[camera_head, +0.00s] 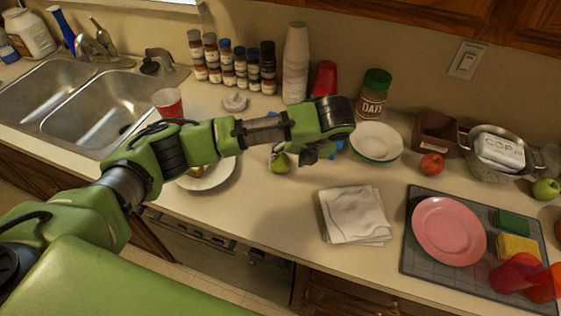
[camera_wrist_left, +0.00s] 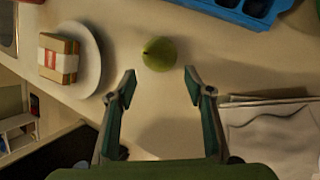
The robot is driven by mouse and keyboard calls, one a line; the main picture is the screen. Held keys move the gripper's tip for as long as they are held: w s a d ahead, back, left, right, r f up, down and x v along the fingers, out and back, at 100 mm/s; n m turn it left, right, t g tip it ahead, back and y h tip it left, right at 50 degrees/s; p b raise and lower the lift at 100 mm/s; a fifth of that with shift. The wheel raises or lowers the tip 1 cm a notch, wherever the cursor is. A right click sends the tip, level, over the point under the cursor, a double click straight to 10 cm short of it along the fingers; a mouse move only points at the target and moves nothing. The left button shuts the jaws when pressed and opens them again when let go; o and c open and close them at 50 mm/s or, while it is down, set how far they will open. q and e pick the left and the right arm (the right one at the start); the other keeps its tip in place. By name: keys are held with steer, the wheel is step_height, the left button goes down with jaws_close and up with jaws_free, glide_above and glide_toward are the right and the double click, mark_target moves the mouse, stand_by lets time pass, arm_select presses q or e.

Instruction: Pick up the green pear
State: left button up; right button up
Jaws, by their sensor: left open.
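The green pear (camera_head: 281,164) sits on the counter just below my left forearm in the head view, partly covered by the arm. In the left wrist view the pear (camera_wrist_left: 159,54) looks round and yellow-green with a dark spot on its left side. My left gripper (camera_wrist_left: 160,76) is open and empty. In the wrist view the pear shows beyond the fingertips, roughly centred between them, and no finger appears to touch it. In the head view the fingers are mostly hidden by the arm. My right gripper is not in view.
A white plate (camera_wrist_left: 92,62) with a sandwich (camera_wrist_left: 58,60) lies left of the pear. A blue tray (camera_wrist_left: 236,12) and folded cloths (camera_wrist_left: 272,128) are right of it. A bowl (camera_head: 376,142), red apple (camera_head: 432,164) and green apple (camera_head: 546,189) stand farther right.

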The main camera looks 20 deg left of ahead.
mark_target(283, 161)
arm_select(q)
steer(key=p+x, duration=0.1)
steer(key=x, duration=0.2)
steer(key=shift+w+a, duration=0.2)
steer(key=shift+a, duration=0.05)
steer(key=p+x, duration=0.1)
steer(key=x, duration=0.2)
steer(key=shift+w, duration=0.15)
steer(key=shift+w+f, duration=0.1)
steer(key=shift+f, duration=0.1)
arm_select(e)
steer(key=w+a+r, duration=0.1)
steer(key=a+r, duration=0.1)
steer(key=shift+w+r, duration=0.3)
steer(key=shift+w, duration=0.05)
arm_select(q)
steer(key=c, duration=1)
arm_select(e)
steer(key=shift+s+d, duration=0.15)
